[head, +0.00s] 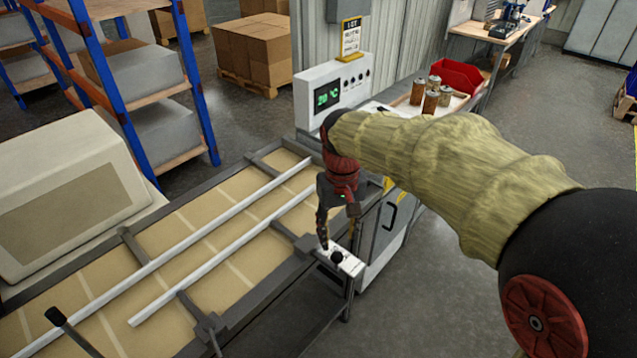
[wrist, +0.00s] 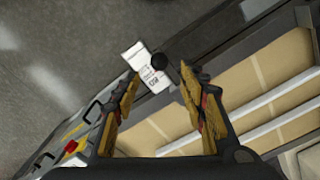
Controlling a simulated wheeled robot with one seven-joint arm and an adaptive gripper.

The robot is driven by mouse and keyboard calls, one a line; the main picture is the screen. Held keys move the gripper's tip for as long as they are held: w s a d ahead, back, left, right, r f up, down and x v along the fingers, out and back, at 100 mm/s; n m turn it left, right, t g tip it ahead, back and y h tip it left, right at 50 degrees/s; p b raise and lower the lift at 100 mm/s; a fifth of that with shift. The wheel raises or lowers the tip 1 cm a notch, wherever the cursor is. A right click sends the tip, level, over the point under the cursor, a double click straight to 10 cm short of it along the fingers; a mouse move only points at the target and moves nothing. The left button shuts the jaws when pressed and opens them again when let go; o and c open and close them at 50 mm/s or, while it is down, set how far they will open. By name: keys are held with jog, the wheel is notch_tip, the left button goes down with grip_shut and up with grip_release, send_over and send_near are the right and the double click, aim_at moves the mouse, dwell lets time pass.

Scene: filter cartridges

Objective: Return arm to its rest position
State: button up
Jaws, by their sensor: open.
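My arm, in a yellowish sleeve, reaches across the head view from the right. My gripper (head: 338,226) hangs at its end, pointing down above the near right edge of the conveyor. In the wrist view my gripper (wrist: 160,82) has its two fingers spread apart, with nothing held between them. A small white control box (head: 347,263) with a black knob is below the fingertips; the white box (wrist: 143,66) also shows beyond the fingers in the wrist view. Several filter cartridges (head: 431,101) stand on the bench behind the arm.
The conveyor (head: 205,240) with white guide rails fills the lower left. A white machine with a green display (head: 327,96) stands behind the gripper. A red bin (head: 460,77) is near the cartridges. Blue-posted shelving (head: 100,70) is at left. Floor at right is clear.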

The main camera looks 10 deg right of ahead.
jog(key=shift+w, duration=0.2)
jog(key=shift+s+f, duration=0.5)
jog(key=shift+f, duration=0.2)
jog(key=s+d+r+t, duration=0.1)
jog(key=s+r, duration=0.3)
jog(key=s, duration=0.4)
jog(key=s+d+r+t, duration=0.2)
jog(key=s+r+t, duration=0.1)
jog(key=s, duration=0.6)
jog(key=shift+s+r+t, duration=0.25)
jog(key=shift+r+t, duration=0.1)
jog(key=shift+t, duration=0.45)
